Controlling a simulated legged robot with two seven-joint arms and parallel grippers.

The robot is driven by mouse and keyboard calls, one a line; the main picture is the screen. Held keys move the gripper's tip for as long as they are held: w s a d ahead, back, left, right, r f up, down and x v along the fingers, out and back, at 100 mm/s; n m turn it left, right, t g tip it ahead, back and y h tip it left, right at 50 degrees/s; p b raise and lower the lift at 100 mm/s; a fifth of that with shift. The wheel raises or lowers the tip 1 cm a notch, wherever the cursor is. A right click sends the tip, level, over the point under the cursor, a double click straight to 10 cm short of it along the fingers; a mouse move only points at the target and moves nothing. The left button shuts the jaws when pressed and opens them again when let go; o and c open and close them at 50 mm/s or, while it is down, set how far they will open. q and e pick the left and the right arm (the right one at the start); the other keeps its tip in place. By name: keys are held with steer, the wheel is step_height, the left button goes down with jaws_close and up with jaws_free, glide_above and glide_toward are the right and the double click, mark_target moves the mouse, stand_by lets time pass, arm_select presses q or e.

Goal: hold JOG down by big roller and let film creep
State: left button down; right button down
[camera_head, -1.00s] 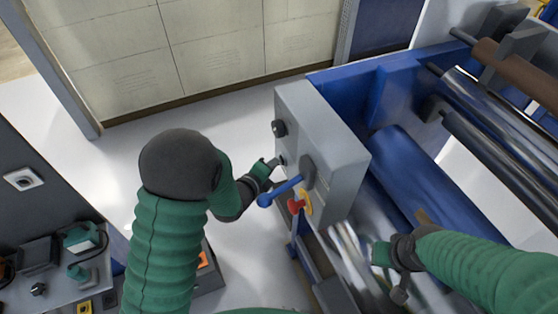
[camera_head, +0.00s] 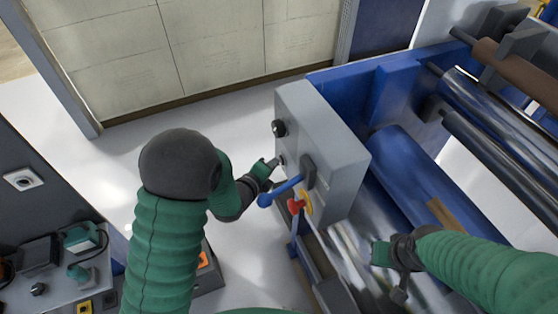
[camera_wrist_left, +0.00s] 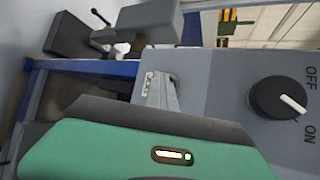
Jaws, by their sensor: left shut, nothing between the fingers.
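The grey control box (camera_head: 318,140) stands at the end of the machine. My left gripper (camera_head: 274,162) is shut, its tip at a small dark button (camera_head: 282,160) on the box's face. The fingertip hides part of it, so I cannot read a JOG label or tell how deep it is pressed. The big blue roller (camera_head: 405,165) lies right of the box, with a brown patch (camera_head: 441,212) on it. Shiny film (camera_head: 350,240) shows below the box. My right gripper (camera_head: 380,254) is over the film; its fingers are too unclear to judge.
A blue-handled lever (camera_head: 280,192) and a red knob on yellow (camera_head: 296,205) sit just below my left gripper. An OFF/ON rotary knob (camera_wrist_left: 280,97) is on the box. More rollers (camera_head: 500,130) lie at right. Clear floor (camera_head: 240,125) is left of the box.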

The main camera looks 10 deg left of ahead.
arm_select(q)
steer(key=shift+s+a, duration=0.1)
stand_by(0.8)
steer(key=shift+s+a, duration=0.45)
steer(key=shift+a, duration=0.15)
steer(key=s+a, duration=0.2)
steer(key=a+b, duration=0.1)
steer(key=a, duration=0.1)
steer(key=shift+s+a, duration=0.1)
steer(key=shift+s, duration=0.3)
